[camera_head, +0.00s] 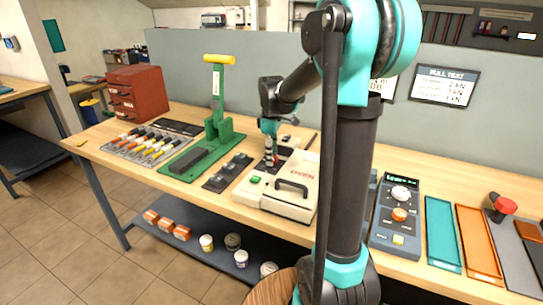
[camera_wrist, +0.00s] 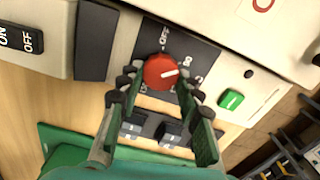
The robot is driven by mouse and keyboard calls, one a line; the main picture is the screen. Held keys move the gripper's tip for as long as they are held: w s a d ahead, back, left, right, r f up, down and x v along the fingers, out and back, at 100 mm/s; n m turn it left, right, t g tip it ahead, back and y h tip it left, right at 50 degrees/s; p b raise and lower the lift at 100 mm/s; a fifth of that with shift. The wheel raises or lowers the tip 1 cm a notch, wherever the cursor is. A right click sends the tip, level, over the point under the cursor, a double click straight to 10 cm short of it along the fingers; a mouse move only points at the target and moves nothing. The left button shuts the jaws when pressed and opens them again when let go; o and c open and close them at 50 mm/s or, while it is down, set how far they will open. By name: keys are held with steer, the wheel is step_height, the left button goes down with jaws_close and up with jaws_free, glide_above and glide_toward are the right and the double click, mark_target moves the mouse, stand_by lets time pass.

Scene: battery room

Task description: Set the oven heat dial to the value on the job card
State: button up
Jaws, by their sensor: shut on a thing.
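The oven (camera_head: 290,190) is a cream box with a dark handle, standing on the bench. Its red heat dial (camera_wrist: 160,70) sits on a dark panel with OFF printed above it and partly hidden numbers around it. The dial's white mark points to the right in the wrist view. My gripper (camera_wrist: 160,85) has its fingers on both sides of the dial, shut on it.
A green button (camera_wrist: 231,99) is close to the right finger. A green press (camera_head: 217,125) with a yellow handle stands left of the oven. A controller with dials (camera_head: 398,215) is to the right. A second card (camera_head: 445,86) hangs on the partition.

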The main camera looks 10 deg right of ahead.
steer(key=m, duration=0.7)
steer(key=shift+w+d, duration=0.1)
steer(key=shift+w, duration=0.05)
steer(key=m, duration=0.7)
steer(key=shift+d+m, duration=0.1)
steer(key=shift+m, duration=0.2)
steer(key=m, duration=0.3)
steer(key=shift+d+m, duration=0.1)
steer(key=shift+m, duration=0.2)
steer(key=m, duration=0.3)
steer(key=shift+m, duration=0.3)
steer(key=m, duration=0.7)
steer(key=shift+d, duration=0.1)
steer(key=o, duration=1.2)
steer(key=shift+s, duration=0.2)
steer(key=shift+c, duration=0.2)
